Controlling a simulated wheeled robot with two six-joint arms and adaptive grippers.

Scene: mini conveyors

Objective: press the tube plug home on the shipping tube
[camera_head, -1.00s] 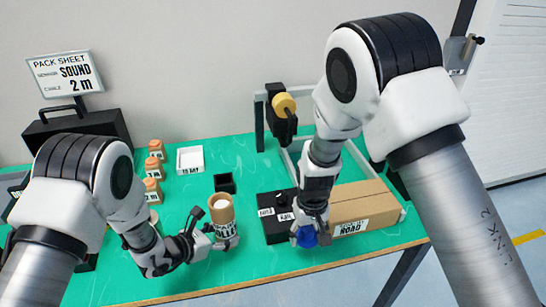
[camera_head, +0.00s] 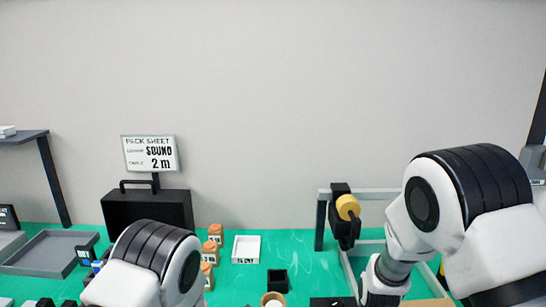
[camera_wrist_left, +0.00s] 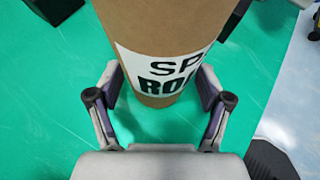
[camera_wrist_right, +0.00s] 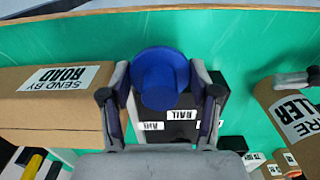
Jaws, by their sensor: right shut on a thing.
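The shipping tube is brown cardboard with a white label; in the head view only its open top (camera_head: 273,299) shows at the bottom edge. The tube also shows in the left wrist view (camera_wrist_left: 165,30), standing between the fingers of my left gripper (camera_wrist_left: 160,88). Those fingers are spread, one on each side; whether they touch it is unclear. My right gripper (camera_wrist_right: 160,92) is shut on the blue tube plug (camera_wrist_right: 160,70), over the table and apart from the tube. The tube also shows at the right of the right wrist view (camera_wrist_right: 292,112). Both grippers are outside the head view.
A long carton (camera_wrist_right: 50,105) lies beside my right gripper, and a black box with RAIL labels (camera_wrist_right: 180,130) lies below it. A small black bin (camera_head: 278,281), a white tray (camera_head: 246,249) and several orange-brown items (camera_head: 209,252) stand behind the tube. A pack sheet sign (camera_head: 150,153) stands behind.

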